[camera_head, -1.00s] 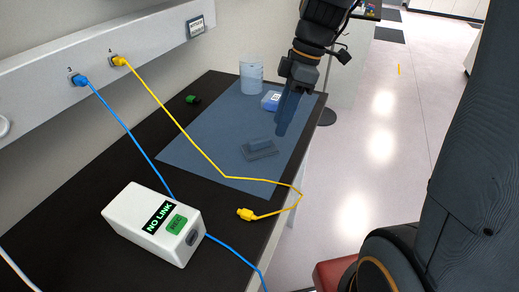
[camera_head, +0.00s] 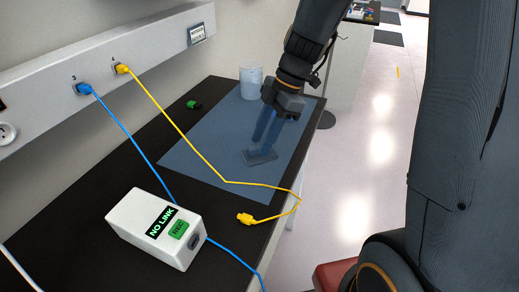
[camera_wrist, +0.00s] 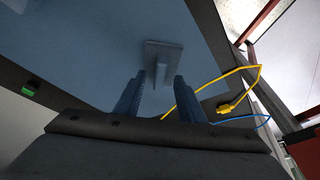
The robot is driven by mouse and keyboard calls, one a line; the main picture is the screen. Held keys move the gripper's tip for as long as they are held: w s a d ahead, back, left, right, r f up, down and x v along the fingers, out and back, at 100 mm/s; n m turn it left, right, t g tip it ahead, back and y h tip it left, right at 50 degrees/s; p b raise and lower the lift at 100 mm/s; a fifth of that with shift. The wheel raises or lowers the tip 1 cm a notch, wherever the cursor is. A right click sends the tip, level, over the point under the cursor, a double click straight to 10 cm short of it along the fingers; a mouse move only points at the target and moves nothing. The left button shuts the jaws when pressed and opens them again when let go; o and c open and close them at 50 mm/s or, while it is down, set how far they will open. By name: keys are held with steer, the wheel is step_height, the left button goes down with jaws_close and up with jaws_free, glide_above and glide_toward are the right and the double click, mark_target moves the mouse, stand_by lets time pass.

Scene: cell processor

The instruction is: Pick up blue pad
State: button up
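A grey-blue block on a flat dark plate, apparently the blue pad (camera_head: 257,158), lies on the blue mat (camera_head: 215,150) in the head view. In the wrist view the blue pad (camera_wrist: 163,50) shows ahead of the fingers, with its raised part pointing toward the camera. My gripper (camera_head: 261,145) points down over the pad, and its fingers partly cover the raised part. In the wrist view my gripper (camera_wrist: 160,80) is open, its fingers apart with the raised part in line with the gap. Contact cannot be told.
A clear beaker (camera_head: 250,82) stands at the mat's far edge. A green-and-black piece (camera_head: 194,104) lies left of the mat. A yellow cable (camera_head: 250,183) crosses the mat. A white NO LINK box (camera_head: 150,240) stands at the front. The mat's left part is mostly clear.

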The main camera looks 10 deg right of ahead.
steer(key=shift+a+f, duration=0.1)
steer(key=shift+f, duration=0.25)
steer(key=shift+c, duration=0.2)
jaws_close()
step_height(320, 180, up, 10)
steer(key=b, duration=0.2)
steer(key=c, duration=0.8)
jaws_free()
jaws_close()
